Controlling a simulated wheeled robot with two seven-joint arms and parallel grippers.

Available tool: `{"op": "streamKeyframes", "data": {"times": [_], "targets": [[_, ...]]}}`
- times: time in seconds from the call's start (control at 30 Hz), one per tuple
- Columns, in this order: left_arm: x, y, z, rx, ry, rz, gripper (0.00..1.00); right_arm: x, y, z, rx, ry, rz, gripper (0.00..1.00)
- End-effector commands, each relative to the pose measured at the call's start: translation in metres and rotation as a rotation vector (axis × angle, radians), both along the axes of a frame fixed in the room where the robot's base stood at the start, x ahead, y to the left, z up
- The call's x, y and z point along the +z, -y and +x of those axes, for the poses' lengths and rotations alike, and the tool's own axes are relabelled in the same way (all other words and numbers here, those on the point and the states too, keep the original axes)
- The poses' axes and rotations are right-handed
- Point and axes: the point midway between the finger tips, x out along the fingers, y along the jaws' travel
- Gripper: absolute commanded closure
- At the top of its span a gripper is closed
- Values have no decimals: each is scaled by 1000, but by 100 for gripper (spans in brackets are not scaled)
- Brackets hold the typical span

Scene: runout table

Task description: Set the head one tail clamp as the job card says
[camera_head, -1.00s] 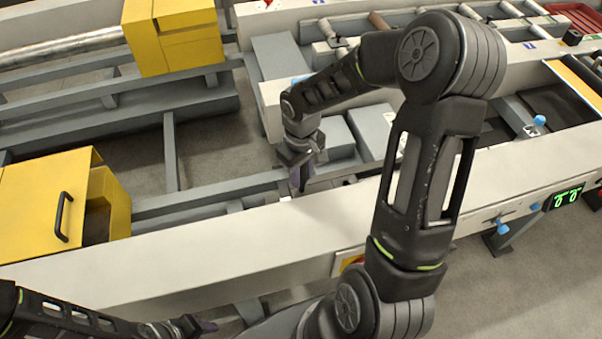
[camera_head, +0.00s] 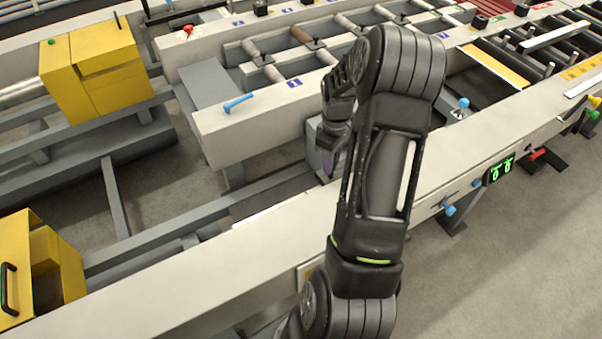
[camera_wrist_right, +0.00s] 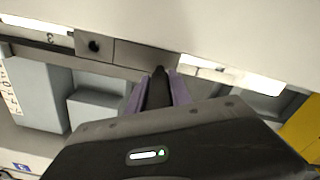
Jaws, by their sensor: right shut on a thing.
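My right gripper (camera_head: 332,166) is at the inner edge of the long pale front beam (camera_head: 230,245), partly hidden behind my own arm in the head view. In the right wrist view its two purple fingers (camera_wrist_right: 157,92) are shut on a dark narrow piece (camera_wrist_right: 158,84), close to the beam face. Which part this belongs to, and whether it is the head one tail clamp, I cannot tell. A grey block with a dark round hole (camera_wrist_right: 95,45) is left of the fingers, beside a mark like a 3 (camera_wrist_right: 50,38). No readable job card shows. My left gripper is out of view.
Yellow housings (camera_head: 97,72) stand at the left. A blue handle (camera_head: 238,103) lies on the middle beam. Blue knobs (camera_head: 450,210) and a green-lit display (camera_head: 502,169) sit along the front beam. Rollers (camera_head: 520,55) are at the right. Floor at lower right is clear.

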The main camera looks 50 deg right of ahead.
Motion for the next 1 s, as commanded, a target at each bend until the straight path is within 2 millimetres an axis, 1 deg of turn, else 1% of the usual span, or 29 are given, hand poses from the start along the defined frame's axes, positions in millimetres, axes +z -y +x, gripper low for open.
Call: {"op": "streamKeyframes", "data": {"times": [0.03,0.1,0.27,0.4,0.73,0.77,1.0], "targets": [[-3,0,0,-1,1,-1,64,-1,14,-4,-6,3,-4,100],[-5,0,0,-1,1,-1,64,-1,28,-8,-3,3,-4,100],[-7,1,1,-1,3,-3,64,-1,48,-16,0,3,-3,100],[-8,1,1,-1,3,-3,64,0,54,-17,3,3,-2,100],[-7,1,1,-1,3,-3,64,0,54,-17,4,3,-1,100],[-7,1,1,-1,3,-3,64,0,54,-17,4,3,-1,72],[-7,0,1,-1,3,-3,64,0,54,-17,4,2,1,53]]}}
